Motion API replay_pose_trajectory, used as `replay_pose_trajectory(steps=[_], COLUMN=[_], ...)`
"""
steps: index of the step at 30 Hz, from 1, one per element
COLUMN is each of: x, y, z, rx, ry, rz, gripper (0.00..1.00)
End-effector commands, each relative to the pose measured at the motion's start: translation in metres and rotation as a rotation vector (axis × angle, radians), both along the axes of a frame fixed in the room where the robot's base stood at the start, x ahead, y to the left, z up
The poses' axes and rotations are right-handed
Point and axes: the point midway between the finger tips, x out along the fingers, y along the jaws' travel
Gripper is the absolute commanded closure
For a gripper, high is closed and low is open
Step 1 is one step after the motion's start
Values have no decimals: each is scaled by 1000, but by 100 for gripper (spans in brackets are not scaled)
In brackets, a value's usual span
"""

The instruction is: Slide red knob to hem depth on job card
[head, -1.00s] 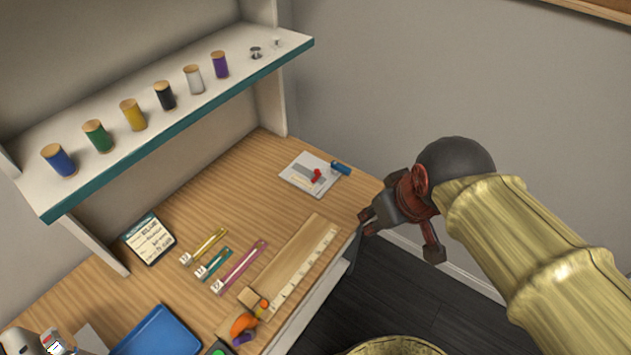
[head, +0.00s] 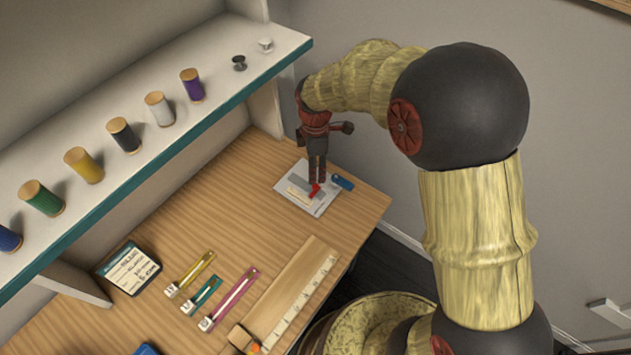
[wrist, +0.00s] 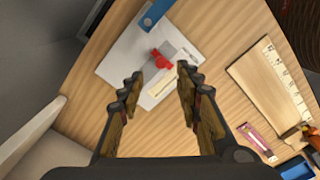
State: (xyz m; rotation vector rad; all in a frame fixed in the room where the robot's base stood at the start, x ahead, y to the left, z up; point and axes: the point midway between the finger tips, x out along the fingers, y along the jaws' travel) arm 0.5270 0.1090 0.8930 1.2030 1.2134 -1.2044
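The red knob (head: 314,190) sits on a grey slide piece on a white plate (head: 322,208) at the back right of the table. In the wrist view the red knob (wrist: 160,60) lies beyond the fingertips, between their lines. My gripper (head: 317,181) points down just above the plate, close to the knob. In the wrist view my gripper (wrist: 160,78) is open, with nothing between its fingers. The job card (head: 128,268) lies in a dark frame at the left of the table. Its writing is too small to read.
A blue block (head: 342,182) is at the plate's far edge. A wooden ruler board (head: 290,295) lies along the front edge, beside several coloured gauges (head: 234,300). A shelf (head: 215,108) with thread spools overhangs the back. The table between card and plate is clear.

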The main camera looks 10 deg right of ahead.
Motion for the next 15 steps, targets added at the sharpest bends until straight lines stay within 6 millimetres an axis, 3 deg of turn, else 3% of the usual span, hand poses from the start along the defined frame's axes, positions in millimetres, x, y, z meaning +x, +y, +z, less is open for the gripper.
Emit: replay_pose_trajectory(steps=[15], x=[-1], y=[0], z=[-69], rx=[0], ry=[0], rz=[-4], gripper=[66])
